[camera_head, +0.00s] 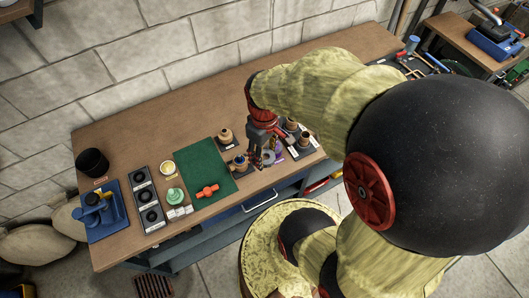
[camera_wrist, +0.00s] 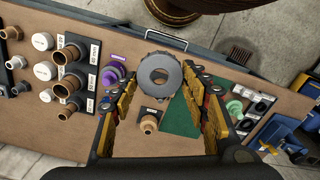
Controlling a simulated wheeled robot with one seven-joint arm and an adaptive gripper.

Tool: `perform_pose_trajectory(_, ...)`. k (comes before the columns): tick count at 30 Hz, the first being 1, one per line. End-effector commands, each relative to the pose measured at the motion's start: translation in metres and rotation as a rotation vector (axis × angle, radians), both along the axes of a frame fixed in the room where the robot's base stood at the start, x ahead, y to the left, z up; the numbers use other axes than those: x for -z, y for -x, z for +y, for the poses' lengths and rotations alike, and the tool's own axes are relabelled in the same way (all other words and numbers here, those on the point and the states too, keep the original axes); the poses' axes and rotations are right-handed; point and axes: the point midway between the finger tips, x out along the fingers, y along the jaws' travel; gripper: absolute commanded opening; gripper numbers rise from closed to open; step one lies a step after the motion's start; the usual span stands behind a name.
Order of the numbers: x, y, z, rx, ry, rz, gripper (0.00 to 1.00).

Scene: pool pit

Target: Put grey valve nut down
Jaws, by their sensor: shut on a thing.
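The grey valve nut (camera_wrist: 160,76) is a thick ring with a round hole, seen in the wrist view. My gripper (camera_wrist: 161,80) is shut on it, with a yellow-padded finger on each side. The nut appears held above the wooden bench, hiding part of it. In the head view my gripper (camera_head: 262,150) hangs over the bench's front part, just right of the green mat (camera_head: 203,160). The nut is hard to make out there. The mat also shows in the wrist view (camera_wrist: 180,120), beyond the nut and partly behind the right finger.
The workbench (camera_head: 140,120) carries an orange valve part (camera_head: 207,191) on the mat. A brass fitting (camera_head: 226,135) stands right of the mat, with more fittings on labelled plates further right. A blue vise (camera_head: 100,213) and black rings (camera_head: 145,195) are at left. The bench's back is clear.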

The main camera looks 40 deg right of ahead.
Motion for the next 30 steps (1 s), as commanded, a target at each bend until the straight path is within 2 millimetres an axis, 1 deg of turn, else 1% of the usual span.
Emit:
perform_pose_trajectory(1, -0.004, 0.0, 0.0, 0.0, 0.0, 0.0, 0.28)
perform_pose_trajectory(6, -0.01, 0.0, 0.0, 0.0, 0.0, 0.0, 0.28)
perform_pose_trajectory(24, -0.011, 0.001, 0.0, 0.001, 0.0, 0.001, 0.28)
perform_pose_trajectory(26, -0.009, 0.003, 0.001, 0.002, -0.001, 0.002, 0.28)
perform_pose_trajectory(30, 0.004, 0.013, 0.005, 0.005, 0.0, 0.003, 0.28)
